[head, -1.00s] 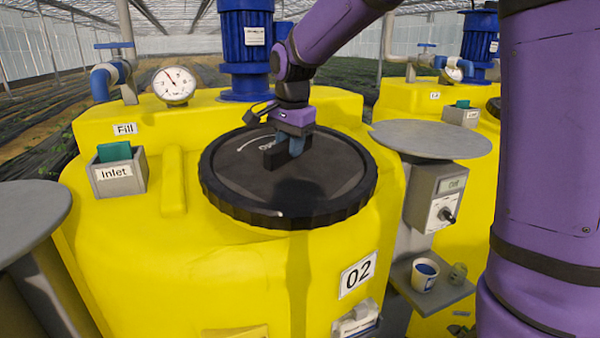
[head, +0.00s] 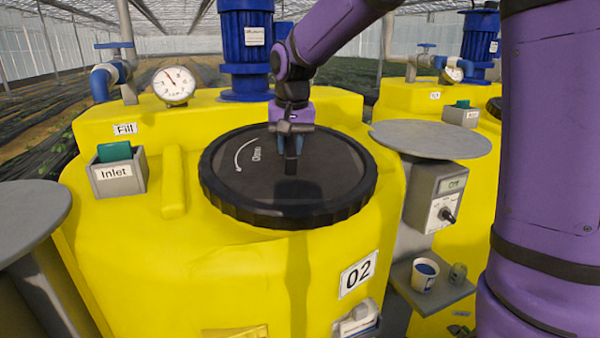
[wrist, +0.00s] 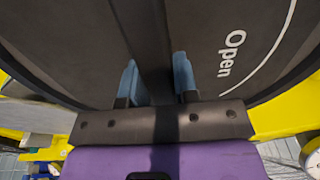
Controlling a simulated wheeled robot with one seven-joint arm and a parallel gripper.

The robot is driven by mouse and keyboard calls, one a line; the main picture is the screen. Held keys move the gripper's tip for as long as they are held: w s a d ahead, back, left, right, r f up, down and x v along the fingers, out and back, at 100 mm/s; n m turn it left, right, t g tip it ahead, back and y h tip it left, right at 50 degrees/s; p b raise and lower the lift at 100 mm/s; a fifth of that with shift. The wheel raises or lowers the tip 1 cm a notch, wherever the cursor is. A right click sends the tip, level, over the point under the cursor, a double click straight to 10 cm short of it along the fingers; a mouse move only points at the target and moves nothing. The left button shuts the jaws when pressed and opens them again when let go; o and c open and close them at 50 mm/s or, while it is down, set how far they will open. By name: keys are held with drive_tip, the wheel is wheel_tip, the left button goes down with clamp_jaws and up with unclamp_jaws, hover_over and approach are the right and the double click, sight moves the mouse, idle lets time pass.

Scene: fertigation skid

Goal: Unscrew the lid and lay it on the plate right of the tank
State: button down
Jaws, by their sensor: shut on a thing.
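The black ribbed lid (head: 330,188) sits flat on the yellow tank (head: 240,265) marked 02. Its top has a curved arrow and the word "Open", which also shows on the lid in the wrist view (wrist: 268,85). My gripper (head: 291,160) points down at the middle of the lid, its blue fingers on both sides of the raised bar handle (wrist: 150,45). It is shut on that handle. The round grey plate (head: 430,139) right of the tank is bare. The lid's thread is hidden.
A grey control box (head: 436,195) with a knob stands under the plate, above a small shelf with a cup (head: 424,274). An Inlet box (head: 118,172), a gauge (head: 174,85) and a blue motor (head: 246,50) stand around the lid. Another grey round plate (head: 30,215) is at left.

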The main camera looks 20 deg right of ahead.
drive_tip(key=n, duration=0.3)
drive_tip(key=shift+n, duration=0.3)
drive_tip(key=shift+r, duration=0.45)
drive_tip(key=shift+s+r, duration=0.2)
drive_tip(key=shift+r, duration=0.85)
drive_tip(key=shift+r, duration=0.2)
drive_tip(key=shift+s+r, duration=0.15)
drive_tip(key=shift+r, duration=0.75)
drive_tip(key=shift+s+r, duration=0.15)
drive_tip(key=shift+r, duration=0.75)
